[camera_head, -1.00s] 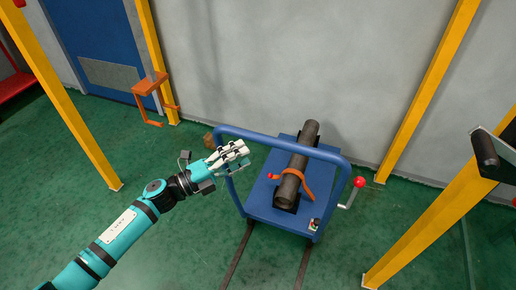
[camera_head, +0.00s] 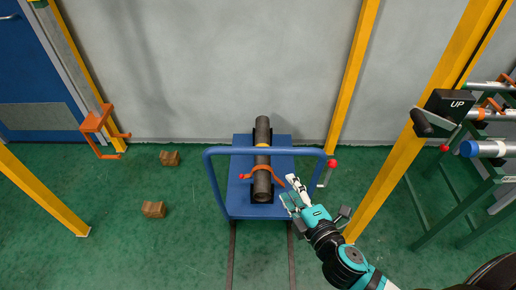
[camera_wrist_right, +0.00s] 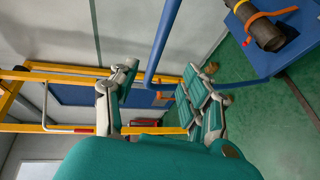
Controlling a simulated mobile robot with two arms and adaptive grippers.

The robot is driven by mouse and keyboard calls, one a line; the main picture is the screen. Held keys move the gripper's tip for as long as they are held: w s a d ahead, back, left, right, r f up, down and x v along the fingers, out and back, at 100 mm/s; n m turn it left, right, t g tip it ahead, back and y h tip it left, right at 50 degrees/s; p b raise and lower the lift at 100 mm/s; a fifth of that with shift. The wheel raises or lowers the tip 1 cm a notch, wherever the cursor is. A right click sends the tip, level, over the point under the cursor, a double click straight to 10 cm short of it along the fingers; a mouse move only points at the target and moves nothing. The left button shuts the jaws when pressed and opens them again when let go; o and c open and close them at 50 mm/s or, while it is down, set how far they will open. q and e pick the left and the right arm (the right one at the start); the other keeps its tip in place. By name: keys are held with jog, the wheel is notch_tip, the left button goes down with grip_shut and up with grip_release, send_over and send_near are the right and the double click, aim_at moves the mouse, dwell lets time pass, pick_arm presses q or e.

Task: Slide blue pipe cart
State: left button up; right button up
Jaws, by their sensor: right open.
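The blue cart (camera_head: 240,196) stands on rails near the grey wall, its blue handlebar (camera_head: 235,151) arching over it. A dark pipe (camera_head: 262,135) lies on the cart under an orange strap (camera_head: 268,169). My right gripper (camera_head: 290,191) is open and empty at the cart's right side, inside the right leg of the handlebar in the picture. In the right wrist view the handlebar (camera_wrist_right: 164,38) runs down between the open fingers (camera_wrist_right: 158,85); contact cannot be told. The pipe also shows there (camera_wrist_right: 262,32). My left gripper is out of view.
Yellow posts (camera_head: 384,186) and a pipe rack (camera_head: 445,215) stand to the right. Two brown blocks (camera_head: 154,209) lie on the green floor at left. The rails (camera_head: 231,255) in front are clear.

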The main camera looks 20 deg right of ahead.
aim_at(268, 154)
jog(key=p+x, duration=0.2)
jog(key=x, duration=1.5)
jog(key=shift+w+d+p, duration=0.15)
jog(key=shift+w+p, duration=0.1)
jog(key=shift+p, duration=0.05)
grip_shut()
